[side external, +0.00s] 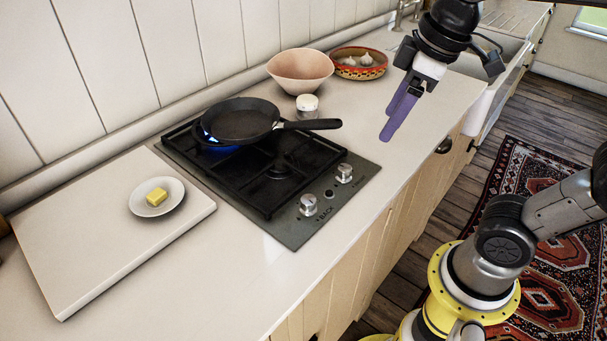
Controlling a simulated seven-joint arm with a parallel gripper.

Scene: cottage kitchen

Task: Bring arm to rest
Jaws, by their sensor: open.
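My gripper (397,116) hangs in the upper right of the side external view, fingers pointing down and to the left. Its purple fingers are empty. It appears above the counter's front edge, to the right of the stove (270,175) and apart from everything. My arm's lower links and yellow base stand on the floor side at the lower right. From this angle the two fingers overlap, so the gap between them is hard to see.
A black frying pan (240,119) sits on the back burner over a blue flame, handle pointing right. A board (100,245) holds a white plate (144,207) with butter (157,195). A pinkish bowl (300,72), a white-lidded jar (307,105) and a garlic basket (360,64) stand behind. The front counter is clear.

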